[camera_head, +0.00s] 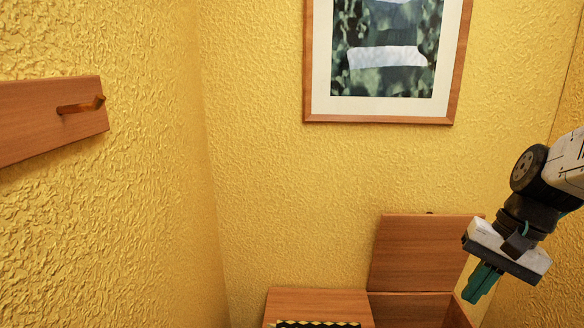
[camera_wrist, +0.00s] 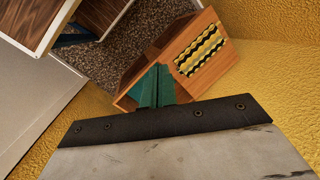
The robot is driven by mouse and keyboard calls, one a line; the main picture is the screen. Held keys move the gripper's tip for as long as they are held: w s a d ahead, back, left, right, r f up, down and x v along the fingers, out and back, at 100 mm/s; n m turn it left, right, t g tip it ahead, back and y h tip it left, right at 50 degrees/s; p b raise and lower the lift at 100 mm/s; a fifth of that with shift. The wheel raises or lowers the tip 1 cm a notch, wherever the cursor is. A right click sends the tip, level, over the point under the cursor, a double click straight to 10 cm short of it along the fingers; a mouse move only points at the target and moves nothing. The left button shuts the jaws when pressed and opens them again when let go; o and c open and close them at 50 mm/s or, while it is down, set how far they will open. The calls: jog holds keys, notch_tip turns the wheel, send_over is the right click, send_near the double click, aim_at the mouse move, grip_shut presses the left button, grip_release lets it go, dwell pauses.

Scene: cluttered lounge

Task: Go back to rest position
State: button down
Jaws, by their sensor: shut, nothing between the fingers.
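My gripper (camera_head: 474,296) hangs from my arm at the right of the head view, its teal fingers pointing down and to the left. The fingers are together with nothing between them. They appear in front of the right end of an open wooden box (camera_head: 405,312), whose lid (camera_head: 420,252) stands up against the yellow wall. In the wrist view my gripper's green fingers (camera_wrist: 153,86) overlap the wooden furniture; I cannot tell how far apart they are in depth.
A wooden top (camera_head: 300,303) left of the box bears a black and yellow patterned thing (camera_wrist: 202,50). A wooden rail with a peg (camera_head: 50,115) is on the left wall. A framed picture (camera_head: 385,118) hangs behind. A wooden unit (camera_wrist: 40,15) stands on speckled floor (camera_wrist: 105,45).

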jog(key=s+a+r+n+h, duration=0.1)
jog(key=s+a+r+n, duration=0.1)
jog(key=s, duration=0.4)
jog(key=s+a+r+n+t+h, duration=0.1)
jog(key=s+a+n+h, duration=0.1)
jog(key=s+n, duration=0.2)
jog(key=shift+s+r+h, duration=0.3)
jog(key=shift+s+r, duration=0.1)
jog(key=shift+s, duration=0.45)
